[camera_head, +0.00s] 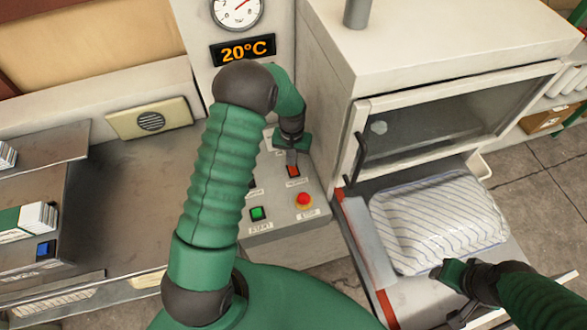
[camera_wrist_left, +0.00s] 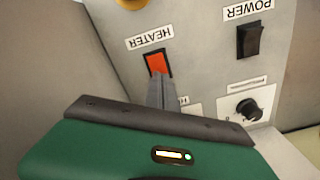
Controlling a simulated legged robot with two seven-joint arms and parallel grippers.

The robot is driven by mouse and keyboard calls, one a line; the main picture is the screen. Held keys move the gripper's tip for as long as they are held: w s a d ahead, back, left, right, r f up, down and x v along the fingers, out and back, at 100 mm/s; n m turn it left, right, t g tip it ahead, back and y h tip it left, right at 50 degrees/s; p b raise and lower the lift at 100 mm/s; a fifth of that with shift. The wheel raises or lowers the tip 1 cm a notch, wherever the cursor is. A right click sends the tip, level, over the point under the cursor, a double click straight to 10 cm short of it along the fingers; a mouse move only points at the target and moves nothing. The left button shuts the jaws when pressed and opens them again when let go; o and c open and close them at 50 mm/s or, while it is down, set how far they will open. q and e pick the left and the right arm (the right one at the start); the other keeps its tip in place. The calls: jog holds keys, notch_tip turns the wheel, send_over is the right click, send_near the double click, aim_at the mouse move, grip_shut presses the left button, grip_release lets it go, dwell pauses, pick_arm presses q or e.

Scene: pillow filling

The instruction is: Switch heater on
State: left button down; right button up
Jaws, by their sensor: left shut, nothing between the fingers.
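The heater switch (camera_head: 293,171) is an orange-red rocker on the sloped control panel, and it also shows in the left wrist view (camera_wrist_left: 157,62) under an upside-down HEATER label. My left gripper (camera_head: 291,158) is shut and empty, with its fingertips at the switch's edge. In the left wrist view its fingers (camera_wrist_left: 160,92) overlap the switch's lower edge; I cannot tell whether they press it. The temperature display (camera_head: 243,50) reads 20°C. My right gripper (camera_head: 447,272) is at the lower right beside the striped pillow (camera_head: 440,220); its jaw state is unclear.
The black power switch (camera_wrist_left: 251,40) and a black knob (camera_wrist_left: 248,110) are near the heater switch. A green button (camera_head: 258,213) and red stop button (camera_head: 304,200) sit lower on the panel. A windowed machine (camera_head: 440,110) stands at right. My left arm hides part of the panel.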

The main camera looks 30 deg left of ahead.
pick_arm(q)
jog(key=shift+f+b, duration=0.35)
jog(key=shift+f, duration=0.25)
jog(key=shift+r, duration=0.1)
notch_tip(320, 180, up, 7)
jog(key=p, duration=0.5)
jog(key=shift+p, duration=0.3)
